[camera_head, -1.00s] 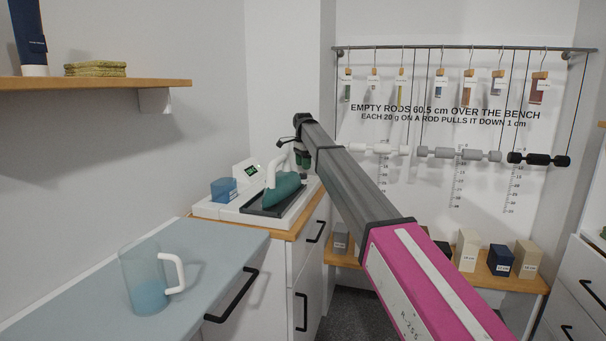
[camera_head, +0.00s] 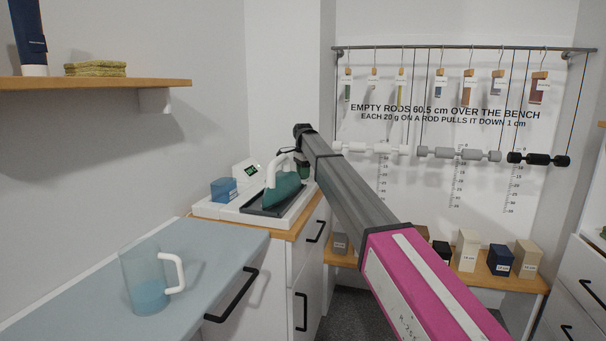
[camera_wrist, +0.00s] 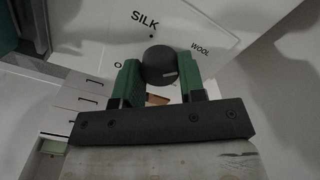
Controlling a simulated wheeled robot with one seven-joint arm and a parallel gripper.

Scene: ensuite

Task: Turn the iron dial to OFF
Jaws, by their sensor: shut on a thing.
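The dial (camera_wrist: 159,64) is a dark round knob with a small pale mark on its right side. It sits on a white panel with the words SILK and WOOL and a partly hidden word starting with O. My gripper (camera_wrist: 160,80) has its green fingers on either side of the dial, shut on it. The mark points right, toward the WOOL side. In the head view, the teal iron (camera_head: 283,191) with a white handle rests on a dark tray. My gripper (camera_head: 304,172) is just behind and right of it, and the dial is hidden there.
A small display (camera_head: 250,170) and a blue container (camera_head: 223,188) stand beside the iron. A clear jug (camera_head: 140,275) is on the near blue-grey counter (camera_head: 205,260). Hanging rods (camera_head: 460,153) and a bench with blocks (camera_head: 501,261) are at right.

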